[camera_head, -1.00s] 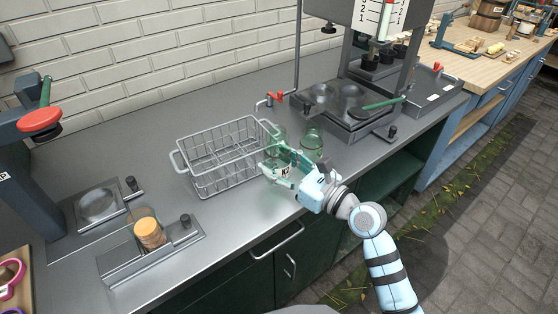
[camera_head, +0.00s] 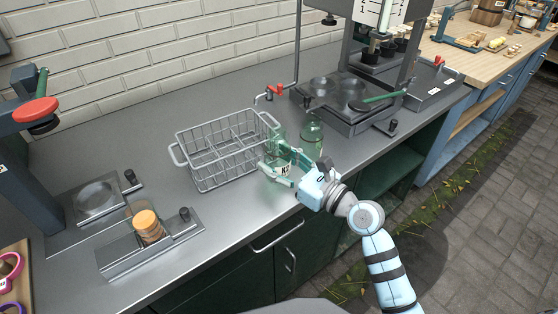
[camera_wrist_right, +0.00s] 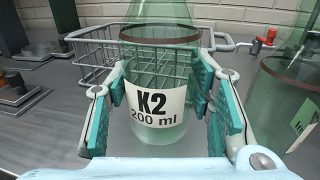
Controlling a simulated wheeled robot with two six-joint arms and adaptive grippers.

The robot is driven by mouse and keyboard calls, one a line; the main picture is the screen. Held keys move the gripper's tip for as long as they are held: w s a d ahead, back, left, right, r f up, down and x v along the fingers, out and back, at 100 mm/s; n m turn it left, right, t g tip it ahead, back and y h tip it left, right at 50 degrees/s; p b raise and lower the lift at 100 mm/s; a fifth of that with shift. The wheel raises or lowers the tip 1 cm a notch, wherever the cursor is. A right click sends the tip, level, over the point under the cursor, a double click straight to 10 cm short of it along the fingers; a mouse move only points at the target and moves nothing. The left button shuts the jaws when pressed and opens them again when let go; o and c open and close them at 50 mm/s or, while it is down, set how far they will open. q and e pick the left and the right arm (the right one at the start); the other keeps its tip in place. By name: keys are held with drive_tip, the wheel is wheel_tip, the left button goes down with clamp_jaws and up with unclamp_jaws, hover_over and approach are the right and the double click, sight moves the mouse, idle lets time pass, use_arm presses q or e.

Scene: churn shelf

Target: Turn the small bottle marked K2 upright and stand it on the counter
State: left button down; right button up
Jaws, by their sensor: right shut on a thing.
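The small K2 bottle (camera_head: 279,151) is clear green glass with a white label that reads "K2 200 ml" in the right wrist view (camera_wrist_right: 156,102). My right gripper (camera_head: 277,168) is shut on it, with teal finger pads on both sides of the label. The bottle looks upright or nearly so, neck up. It is at the counter's (camera_head: 234,216) front part, right of the wire basket. I cannot tell whether its base touches the counter. My left gripper is not in view.
A second green bottle (camera_head: 312,135) stands close to the right of K2. The wire basket (camera_head: 205,182) is close on the left. A burner unit (camera_head: 348,118) and red-handled tap (camera_head: 274,91) are behind. A jar with an orange-brown top (camera_head: 148,224) stands at front left.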

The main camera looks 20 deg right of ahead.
drive_tip(key=shift+f, duration=0.55)
drive_tip(key=shift+f, duration=0.15)
drive_tip(key=shift+f, duration=0.15)
drive_tip(key=shift+f, duration=0.2)
idle(0.4)
